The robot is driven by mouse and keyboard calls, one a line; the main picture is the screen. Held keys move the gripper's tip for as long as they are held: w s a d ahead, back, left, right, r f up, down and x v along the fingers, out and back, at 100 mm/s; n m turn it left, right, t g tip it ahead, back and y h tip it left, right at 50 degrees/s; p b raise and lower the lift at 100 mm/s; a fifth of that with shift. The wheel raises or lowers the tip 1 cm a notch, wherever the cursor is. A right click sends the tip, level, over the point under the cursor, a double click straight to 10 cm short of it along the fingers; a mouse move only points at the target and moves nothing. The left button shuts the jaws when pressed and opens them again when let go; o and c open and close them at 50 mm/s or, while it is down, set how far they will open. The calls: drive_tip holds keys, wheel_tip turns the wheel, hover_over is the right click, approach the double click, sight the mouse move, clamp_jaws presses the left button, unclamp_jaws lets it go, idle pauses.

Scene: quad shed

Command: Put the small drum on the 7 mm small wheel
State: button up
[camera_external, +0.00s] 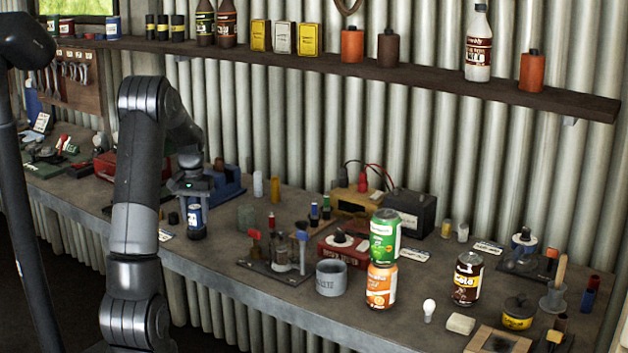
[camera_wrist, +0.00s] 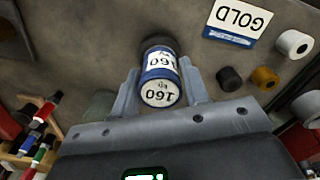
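The small drum (camera_wrist: 162,92) is blue with white labels reading 160. It is between the fingers of my gripper (camera_wrist: 162,88), which lie close against both its sides. The drum also shows in the external view (camera_external: 195,215), below my gripper (camera_external: 190,195), near the bench's front edge. A dark round part (camera_wrist: 158,42) shows at the drum's far end. I cannot tell whether it is the drum's base, a wheel under it or shadow. Small round pieces lie to the right in the wrist view: one black (camera_wrist: 229,78), one brown-yellow (camera_wrist: 264,78), one white (camera_wrist: 294,44). I can read no 7 mm mark.
A GOLD card (camera_wrist: 238,22) lies near the drum. A blue block-like tool (camera_external: 225,182) is behind my gripper. To the right stand a tool holder (camera_external: 275,268), a grey cup (camera_external: 331,278) and stacked cans (camera_external: 383,260). A shelf (camera_external: 440,82) runs above.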

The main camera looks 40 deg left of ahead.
sight(195, 207)
drive_tip(key=o, duration=0.4)
drive_tip(key=shift+c, duration=0.2)
wheel_tip(195, 207, up, 12)
drive_tip(key=shift+r, duration=0.2)
drive_tip(key=s+d+r+m+t, duration=0.1)
drive_tip(key=s+d+r, duration=0.25)
drive_tip(key=d, duration=0.65)
drive_tip(key=s+d+f+m+t, duration=0.1)
drive_tip(key=s+d+m+t, duration=0.3)
drive_tip(key=s+d, duration=1.4)
drive_tip(key=shift+d+f+t, duration=0.25)
drive_tip(key=shift+d+t, duration=0.05)
drive_tip(key=shift+d, duration=0.2)
